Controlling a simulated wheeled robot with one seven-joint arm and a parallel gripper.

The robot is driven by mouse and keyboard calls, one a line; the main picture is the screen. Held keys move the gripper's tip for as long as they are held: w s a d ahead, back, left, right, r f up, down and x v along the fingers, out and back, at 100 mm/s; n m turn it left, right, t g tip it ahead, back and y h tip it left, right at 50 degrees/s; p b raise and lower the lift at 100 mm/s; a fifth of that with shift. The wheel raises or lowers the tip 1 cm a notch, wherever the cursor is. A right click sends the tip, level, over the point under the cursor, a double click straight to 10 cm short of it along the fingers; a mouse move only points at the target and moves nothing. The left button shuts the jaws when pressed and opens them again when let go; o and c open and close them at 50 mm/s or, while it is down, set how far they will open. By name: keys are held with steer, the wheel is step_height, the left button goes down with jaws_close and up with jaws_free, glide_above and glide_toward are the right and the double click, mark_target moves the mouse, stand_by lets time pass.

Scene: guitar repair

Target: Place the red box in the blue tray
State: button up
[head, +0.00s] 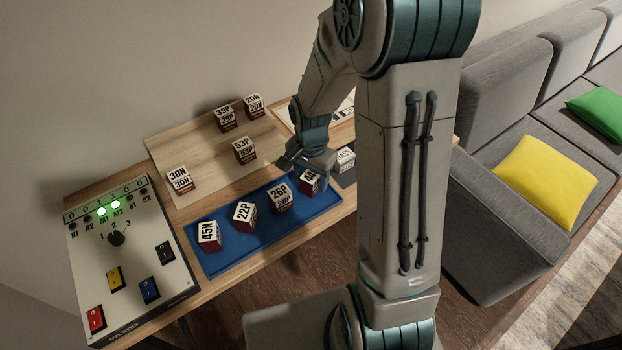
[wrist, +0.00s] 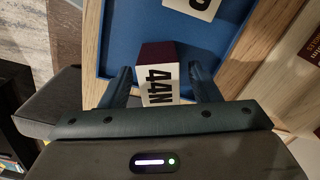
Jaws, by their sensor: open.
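The blue tray (head: 268,236) lies along the front of the wooden table. Dark red boxes with white labelled faces stand in it in a row: 45N (head: 209,236), 22P (head: 243,215), 26P (head: 280,197) and 44N (head: 309,182). My gripper (head: 306,167) is over the tray's right end, at the 44N box. In the wrist view my gripper (wrist: 160,76) is open, one finger on each side of the 44N box (wrist: 158,72). The box sits on the blue tray (wrist: 122,28) near its edge. Finger contact is not clear.
A wooden board (head: 205,155) behind the tray bears more dark red boxes, 30N (head: 180,180), 53P (head: 244,150), 39P (head: 226,118) and 20N (head: 255,105). A grey box (head: 344,172) stands right of the tray. A switch panel (head: 130,270) is at left, a sofa (head: 500,230) at right.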

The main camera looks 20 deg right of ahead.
mark_target(312, 176)
step_height(312, 176, up, 10)
steer(key=shift+f, duration=0.2)
steer(key=s+r+n+t, duration=0.1)
steer(key=s+r+n, duration=0.3)
steer(key=s, duration=0.3)
steer(key=s+r+n+t, duration=0.2)
steer(key=s+r+n, duration=0.2)
steer(key=s+n, duration=0.2)
steer(key=shift+s+r, duration=0.15)
steer(key=shift+s, duration=0.35)
